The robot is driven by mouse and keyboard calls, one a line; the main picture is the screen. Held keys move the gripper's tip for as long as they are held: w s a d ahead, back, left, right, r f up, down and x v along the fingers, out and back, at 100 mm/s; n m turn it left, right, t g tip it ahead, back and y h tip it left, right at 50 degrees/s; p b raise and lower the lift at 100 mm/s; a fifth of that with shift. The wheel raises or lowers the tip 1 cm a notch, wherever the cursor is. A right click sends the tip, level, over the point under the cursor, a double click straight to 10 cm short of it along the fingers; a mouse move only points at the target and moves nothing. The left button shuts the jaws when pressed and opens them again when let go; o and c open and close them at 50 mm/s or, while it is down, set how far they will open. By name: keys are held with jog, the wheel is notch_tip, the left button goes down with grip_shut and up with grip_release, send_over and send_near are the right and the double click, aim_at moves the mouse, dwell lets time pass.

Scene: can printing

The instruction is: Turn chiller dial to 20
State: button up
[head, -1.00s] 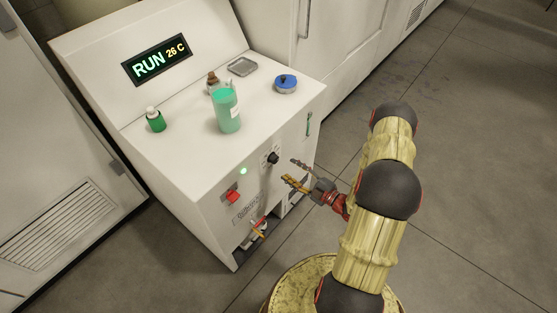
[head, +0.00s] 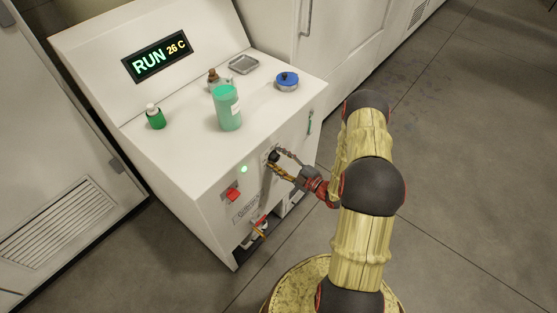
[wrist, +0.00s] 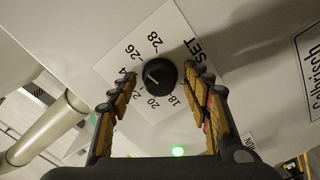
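The chiller dial (wrist: 160,75) is a round black knob on a white label numbered 18 to 28 and marked SET. It also shows on the chiller's front in the head view (head: 273,156). A pale pointer mark shows on the knob, on the side of the 24 and 26 figures; its exact reading is hard to tell. My gripper (wrist: 156,77) is open, with one finger on each side of the dial and gaps to the knob in the wrist view. In the head view my gripper (head: 277,160) is at the dial. The chiller display (head: 157,56) reads RUN 26 C.
A red switch (head: 232,195) and a lit green lamp (head: 244,169) sit left of the dial. A green cup (head: 227,108), a green bottle (head: 155,117) and a blue-lidded container (head: 287,82) stand on the chiller top (head: 185,133). The floor at right is clear.

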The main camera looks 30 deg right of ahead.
jog(key=shift+c, duration=1.2)
jog(key=c, duration=0.9)
jog(key=shift+n, duration=0.3)
